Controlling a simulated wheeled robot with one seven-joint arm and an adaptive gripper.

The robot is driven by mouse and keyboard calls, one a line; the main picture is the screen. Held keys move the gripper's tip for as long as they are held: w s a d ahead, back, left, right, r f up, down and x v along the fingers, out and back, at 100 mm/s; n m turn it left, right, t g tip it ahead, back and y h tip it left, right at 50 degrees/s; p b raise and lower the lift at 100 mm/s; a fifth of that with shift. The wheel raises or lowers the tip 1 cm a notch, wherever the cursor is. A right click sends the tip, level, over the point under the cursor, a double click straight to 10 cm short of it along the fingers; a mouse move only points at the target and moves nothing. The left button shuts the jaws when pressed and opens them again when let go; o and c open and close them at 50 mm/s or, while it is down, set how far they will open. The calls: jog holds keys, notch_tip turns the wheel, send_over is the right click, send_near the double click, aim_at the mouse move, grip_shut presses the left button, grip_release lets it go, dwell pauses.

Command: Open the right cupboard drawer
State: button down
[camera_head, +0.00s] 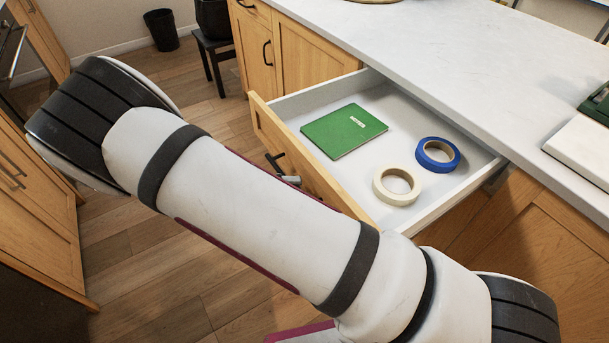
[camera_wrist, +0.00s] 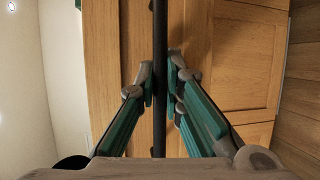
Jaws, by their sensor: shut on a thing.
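The right cupboard drawer (camera_head: 262,132) has a wooden front and white inside walls, and it stands pulled out well from under the worktop. Its black bar handle (camera_head: 273,161) shows on the outer face of the front, partly hidden by my arm. In the wrist view the handle (camera_wrist: 160,30) runs upright through the middle of the picture. My gripper (camera_wrist: 161,82) has its green and grey fingers on both sides of the bar, shut on it. In the head view my arm hides most of the gripper; a grey fingertip shows beside the handle.
Inside the drawer lie a green notebook (camera_head: 344,131), a roll of blue tape (camera_head: 438,154) and a roll of white tape (camera_head: 396,185). The white worktop (camera_head: 440,60) runs above. A black stool (camera_head: 212,62) and a bin (camera_head: 161,29) stand at the back. Wooden floor lies left of the drawer.

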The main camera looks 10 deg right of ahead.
jog(key=shift+s+a, duration=0.1)
jog(key=shift+a, duration=0.35)
jog(key=c, duration=1.7)
grip_release()
jog(key=a, duration=0.4)
jog(key=a+r, duration=0.1)
jog(key=a, duration=0.3)
jog(key=a+r, duration=0.1)
jog(key=a, duration=0.3)
jog(key=shift+w, duration=0.3)
jog(key=shift+d, duration=0.1)
